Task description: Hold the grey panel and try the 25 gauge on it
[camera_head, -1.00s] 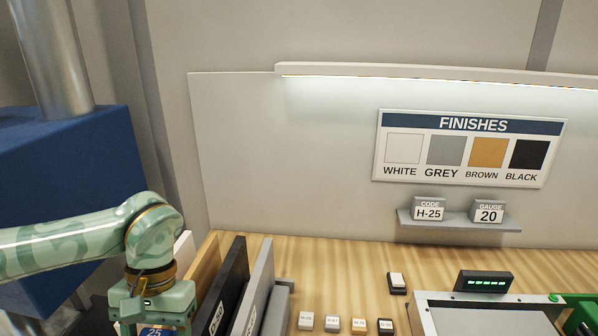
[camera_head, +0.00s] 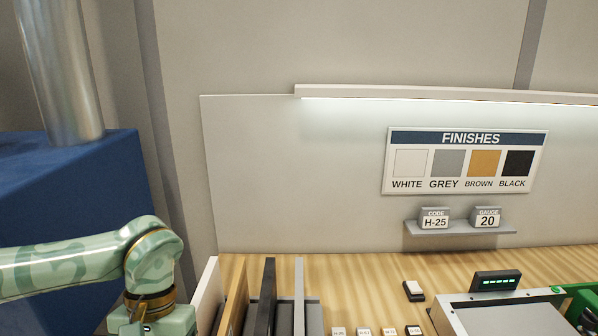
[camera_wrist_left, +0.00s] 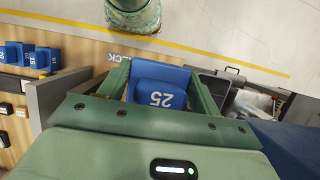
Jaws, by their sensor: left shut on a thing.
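My left gripper (camera_wrist_left: 165,82) is shut on the blue gauge (camera_wrist_left: 160,97) marked 25, which sits between its two green fingers in the left wrist view. In the head view only my left wrist (camera_head: 155,312) shows at the lower left; the fingers and the gauge are below the picture. The grey panel (camera_head: 299,300) stands on edge in the row of panels to the right of my left wrist, apart from it. Its lower part is cut off. My right gripper is not in view.
White (camera_head: 207,295), brown (camera_head: 232,295) and black (camera_head: 265,300) panels stand left of the grey one. A shelf (camera_head: 460,229) carries signs reading H-25 and 20. Several blue gauges (camera_wrist_left: 28,56) lie at the left of the wrist view. A dark bin (camera_wrist_left: 237,78) is at the right.

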